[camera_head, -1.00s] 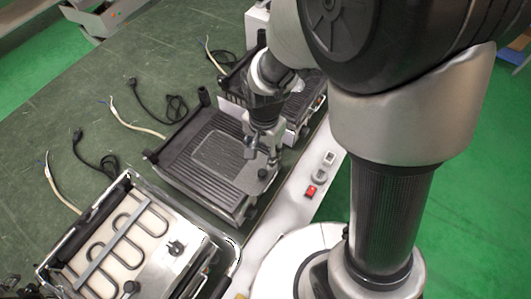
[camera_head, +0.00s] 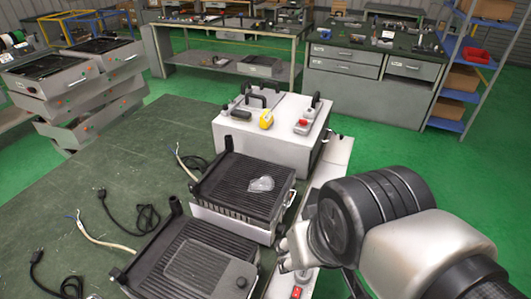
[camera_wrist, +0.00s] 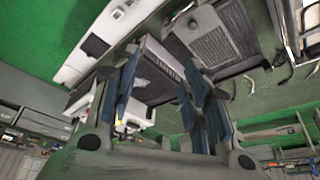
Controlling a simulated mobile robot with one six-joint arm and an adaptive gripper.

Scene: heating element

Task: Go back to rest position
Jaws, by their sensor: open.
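My gripper (camera_head: 293,248) is partly visible in the head view, above the white strip along the table edge, right of the grills. In the wrist view my gripper (camera_wrist: 160,95) has its two blue-padded fingers spread apart with nothing between them. A black ribbed grill (camera_head: 155,262) sits on the table at the bottom of the head view. A second ribbed grill (camera_head: 240,180) with a small clear object on it stands behind. The heating element is out of the head view. A shiny metal frame (camera_wrist: 282,25) shows at the top right of the wrist view.
A white box (camera_head: 265,150) with black handles and small yellow and red items stands behind the grills. Loose cables (camera_head: 145,215) lie on the green table (camera_head: 60,170). Drawer units, a workbench (camera_head: 235,45) and a shelf rack stand farther off, across open green floor.

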